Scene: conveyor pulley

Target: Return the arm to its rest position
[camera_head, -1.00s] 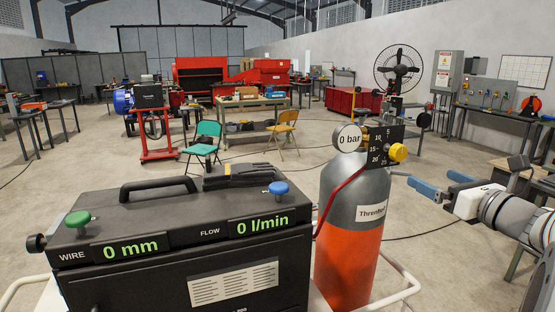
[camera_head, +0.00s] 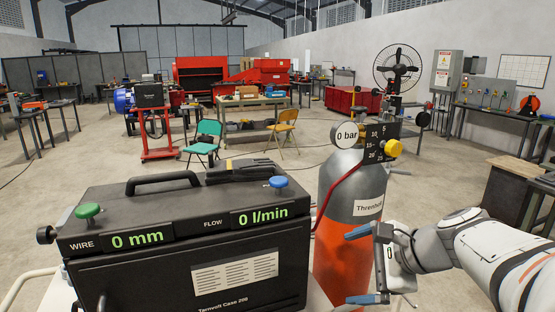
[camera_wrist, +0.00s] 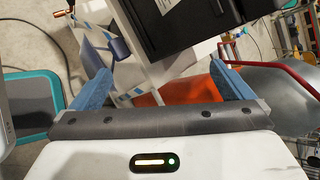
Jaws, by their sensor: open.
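My gripper (camera_head: 362,265) is in front of the lower right side of the gas cylinder (camera_head: 338,205) in the head view, with its blue fingers pointing left. The fingers are spread and nothing is between them. My arm reaches in from the right edge. In the wrist view, the two blue fingertips of my gripper (camera_wrist: 165,82) stand wide apart. The orange part of the cylinder (camera_wrist: 188,92) shows beyond them. Whether the gripper touches the cylinder cannot be told.
The black welding case (camera_head: 185,245) reads 0 mm and 0 l/min, left of the cylinder. A gauge (camera_head: 347,135) reads 0 bar. A green chair (camera_head: 206,138) and a yellow chair (camera_head: 284,128) stand behind. A wooden-topped bench (camera_head: 515,185) is at right. Open floor lies between.

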